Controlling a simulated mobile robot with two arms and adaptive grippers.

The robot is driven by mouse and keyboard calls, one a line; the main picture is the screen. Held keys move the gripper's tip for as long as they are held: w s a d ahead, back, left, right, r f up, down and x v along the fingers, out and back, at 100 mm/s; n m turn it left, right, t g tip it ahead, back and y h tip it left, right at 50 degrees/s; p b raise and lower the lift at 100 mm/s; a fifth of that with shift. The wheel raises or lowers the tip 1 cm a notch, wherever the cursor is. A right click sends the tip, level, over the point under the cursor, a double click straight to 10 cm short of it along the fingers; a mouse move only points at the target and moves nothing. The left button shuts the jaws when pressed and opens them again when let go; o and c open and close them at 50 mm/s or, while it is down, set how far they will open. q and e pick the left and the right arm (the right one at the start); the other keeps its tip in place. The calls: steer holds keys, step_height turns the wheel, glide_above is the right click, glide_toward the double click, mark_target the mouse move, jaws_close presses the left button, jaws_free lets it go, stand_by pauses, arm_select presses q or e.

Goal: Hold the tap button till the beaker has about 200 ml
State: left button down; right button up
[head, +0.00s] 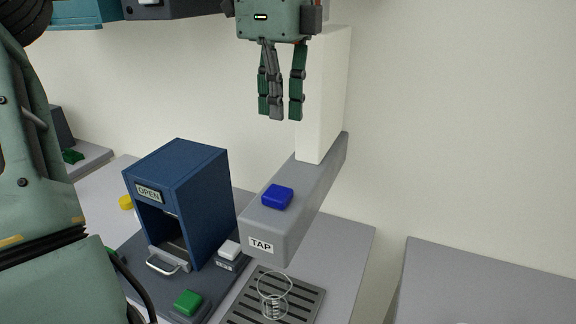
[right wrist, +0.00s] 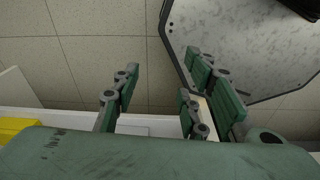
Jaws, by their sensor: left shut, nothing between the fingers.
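The grey tap (head: 290,225), labelled TAP, sticks out from a white column with a blue button (head: 277,197) on its top. A clear glass beaker (head: 273,300) with marks on its side is on the slotted drain grate below the tap's front end. I cannot read a water level in it, and no stream shows. My left gripper (head: 280,118) is shut and empty, pointing down in the air above the button, apart from it. My right gripper (right wrist: 158,100) shows in the right wrist view with its fingers spread and nothing between them.
A blue box (head: 205,190) labelled OPEN, with a metal handle, stands left of the tap. A white button (head: 230,249) and a green button (head: 187,302) are near it. The white column (head: 322,100) rises behind the tap. A grey surface (head: 490,280) is at right.

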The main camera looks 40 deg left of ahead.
arm_select(q)
steer(key=s, duration=0.1)
steer(key=p, duration=0.2)
glide_above(277, 192)
step_height(277, 192, down, 5)
steer(key=f+p, duration=0.1)
steer(key=f, duration=0.3)
steer(key=f+p, duration=0.1)
steer(key=f, duration=0.3)
steer(key=shift+w+a+f, duration=0.1)
steer(key=shift+w+f, duration=0.1)
steer(key=shift+f, duration=0.15)
arm_select(e)
steer(key=r, duration=0.1)
steer(key=s+r, duration=0.1)
steer(key=r, duration=0.2)
steer(key=shift+s+r, duration=0.15)
steer(key=shift+s, duration=0.1)
